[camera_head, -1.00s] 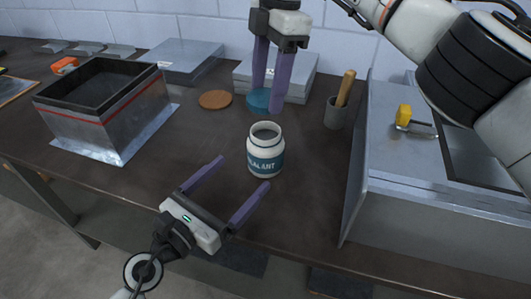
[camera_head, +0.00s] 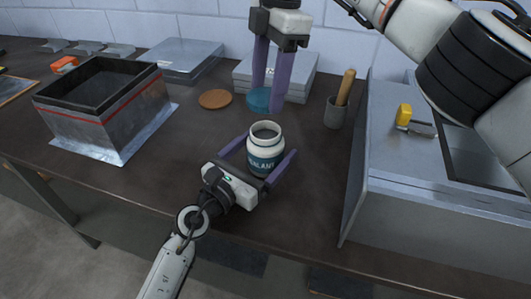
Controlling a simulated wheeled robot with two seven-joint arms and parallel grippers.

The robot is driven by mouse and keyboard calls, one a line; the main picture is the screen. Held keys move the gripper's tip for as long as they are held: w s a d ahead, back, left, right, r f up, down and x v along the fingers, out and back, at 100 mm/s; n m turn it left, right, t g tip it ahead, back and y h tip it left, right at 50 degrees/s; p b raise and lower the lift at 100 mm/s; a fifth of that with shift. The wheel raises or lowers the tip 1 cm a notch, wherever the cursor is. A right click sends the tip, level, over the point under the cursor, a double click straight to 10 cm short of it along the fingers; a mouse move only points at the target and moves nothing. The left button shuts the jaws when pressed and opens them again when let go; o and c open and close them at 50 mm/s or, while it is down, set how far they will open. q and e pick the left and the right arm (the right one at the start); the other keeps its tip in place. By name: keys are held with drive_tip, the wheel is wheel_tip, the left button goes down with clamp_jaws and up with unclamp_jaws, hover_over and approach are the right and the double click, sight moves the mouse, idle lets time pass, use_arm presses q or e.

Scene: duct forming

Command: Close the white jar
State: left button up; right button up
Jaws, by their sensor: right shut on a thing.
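The white jar (camera_head: 265,131) stands upright on the dark table, its mouth open and a teal label around its body. My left gripper (camera_head: 266,152) reaches in from the front with its purple fingers apart, one on each side of the jar; whether they touch it I cannot tell. My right gripper (camera_head: 267,108) points down behind the jar, shut on a teal round lid (camera_head: 257,98). The lid is partly hidden by the fingers, and whether it still rests on the table is unclear.
A brown-orange disc (camera_head: 215,99) lies left of the teal lid. A sheet-metal duct box (camera_head: 110,120) stands at the left. Flat metal pieces (camera_head: 300,80) lie behind.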

use_arm(q)
drive_tip(key=c, duration=1.6)
use_arm(e)
hover_over(264, 138)
drive_tip(key=shift+s+d+f, duration=0.1)
drive_tip(key=shift+d+f, duration=0.1)
drive_tip(key=shift+f, duration=1.05)
drive_tip(key=shift+d+f, duration=0.15)
drive_tip(key=shift+f, duration=1.1)
drive_tip(key=shift+f, duration=0.9)
drive_tip(key=shift+f, duration=0.55)
use_arm(q)
drive_tip(key=c, duration=0.5)
drive_tip(key=shift+c, duration=0.2)
use_arm(e)
drive_tip(key=m, duration=0.5)
drive_tip(key=shift+s+t, duration=0.1)
drive_tip(key=shift+t, duration=0.3)
drive_tip(key=m, duration=0.4)
drive_tip(key=shift+m+t, duration=0.4)
